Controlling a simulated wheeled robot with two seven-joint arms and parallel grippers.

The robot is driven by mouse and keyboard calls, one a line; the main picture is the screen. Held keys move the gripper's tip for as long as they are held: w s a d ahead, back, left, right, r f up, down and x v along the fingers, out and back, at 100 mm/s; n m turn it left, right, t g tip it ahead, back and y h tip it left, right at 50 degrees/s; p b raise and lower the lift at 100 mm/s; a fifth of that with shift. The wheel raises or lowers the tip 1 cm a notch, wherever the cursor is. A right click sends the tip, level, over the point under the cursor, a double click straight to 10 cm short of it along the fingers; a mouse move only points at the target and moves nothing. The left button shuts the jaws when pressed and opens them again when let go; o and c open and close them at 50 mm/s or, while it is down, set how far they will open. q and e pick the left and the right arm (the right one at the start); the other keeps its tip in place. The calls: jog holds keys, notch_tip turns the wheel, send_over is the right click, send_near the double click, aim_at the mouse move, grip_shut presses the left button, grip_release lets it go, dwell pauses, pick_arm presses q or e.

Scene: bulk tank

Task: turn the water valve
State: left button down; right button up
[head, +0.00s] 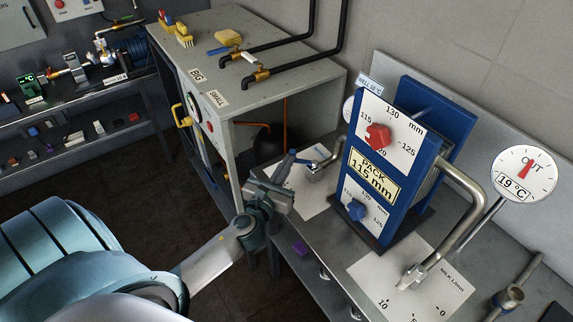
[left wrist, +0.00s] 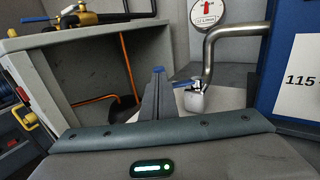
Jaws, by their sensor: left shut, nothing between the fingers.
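A metal valve (head: 317,172) with a blue lever stands on a white plate left of the blue plate pack; I take it as the water valve. Its pipe bends up beside the pack. In the left wrist view, the valve (left wrist: 196,100) is just right of the fingers, and its blue lever (left wrist: 183,84) points left toward them. My left gripper (head: 289,157) is shut and empty, its fingertips close to the lever. I cannot tell whether they touch it. The plate's markings are mostly hidden by the gripper. My right gripper is not in view.
The blue plate pack (head: 401,160) has a red knob (head: 377,136) and a blue knob (head: 356,210). A milk valve (head: 412,277) sits in front, and a 19 °C dial (head: 524,174) at right. A grey cabinet (head: 245,90) with pipes stands behind left.

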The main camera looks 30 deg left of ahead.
pick_arm(q)
jog(key=shift+w+a+r+h, duration=0.1)
jog(key=shift+w+a+h, duration=0.1)
jog(key=shift+w+h, duration=0.1)
jog(key=shift+w+a+m+h, duration=0.3)
jog(key=shift+w+m+h, duration=0.15)
jog(key=shift+m+h, duration=0.45)
jog(key=shift+s, duration=0.1)
